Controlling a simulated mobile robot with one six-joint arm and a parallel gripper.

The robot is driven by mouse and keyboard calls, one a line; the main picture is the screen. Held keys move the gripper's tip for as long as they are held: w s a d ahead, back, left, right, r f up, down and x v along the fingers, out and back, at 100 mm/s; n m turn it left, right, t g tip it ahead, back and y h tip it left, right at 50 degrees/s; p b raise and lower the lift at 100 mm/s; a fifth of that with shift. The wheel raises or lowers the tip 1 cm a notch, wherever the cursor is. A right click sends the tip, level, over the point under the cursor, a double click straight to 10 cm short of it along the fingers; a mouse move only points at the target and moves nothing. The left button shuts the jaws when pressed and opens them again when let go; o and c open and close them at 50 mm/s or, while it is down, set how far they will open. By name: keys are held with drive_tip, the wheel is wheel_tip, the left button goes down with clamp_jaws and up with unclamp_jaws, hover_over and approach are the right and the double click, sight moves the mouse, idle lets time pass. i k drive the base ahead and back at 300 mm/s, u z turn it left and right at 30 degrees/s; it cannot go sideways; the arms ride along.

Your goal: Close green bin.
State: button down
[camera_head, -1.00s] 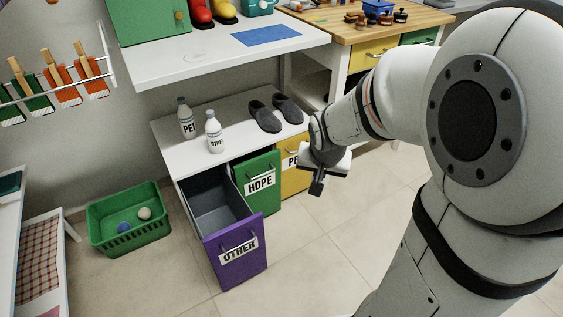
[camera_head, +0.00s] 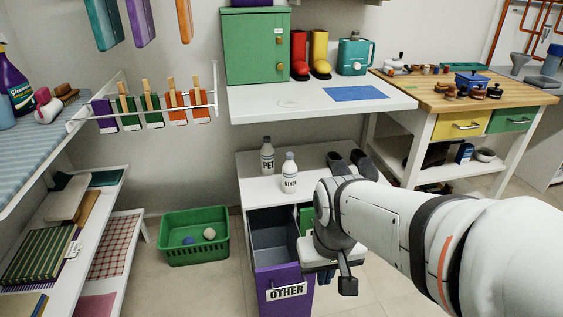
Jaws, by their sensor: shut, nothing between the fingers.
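The green bin (camera_head: 306,217) shows only as a sliver beside the purple bin. My gripper and arm hide its front, so I cannot tell now whether it is fully closed. The purple bin (camera_head: 283,289), labelled OTHER, is pulled open and its grey inside shows. My gripper (camera_head: 347,286) is shut and empty, pointing down in front of the bin cabinet, to the right of the purple front. Whether it touches any bin is not clear.
On the white cabinet top (camera_head: 250,193) stand a PET bottle (camera_head: 267,157) and an OTHER bottle (camera_head: 289,175), with dark slippers (camera_head: 351,164) behind my arm. A green basket (camera_head: 194,238) with balls is on the floor at left. A workbench (camera_head: 470,98) stands at right.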

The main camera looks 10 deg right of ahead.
sight(306, 215)
drive_tip(key=u, duration=1.35)
drive_tip(key=k, duration=0.75)
drive_tip(key=z, duration=0.8)
drive_tip(key=i, duration=1)
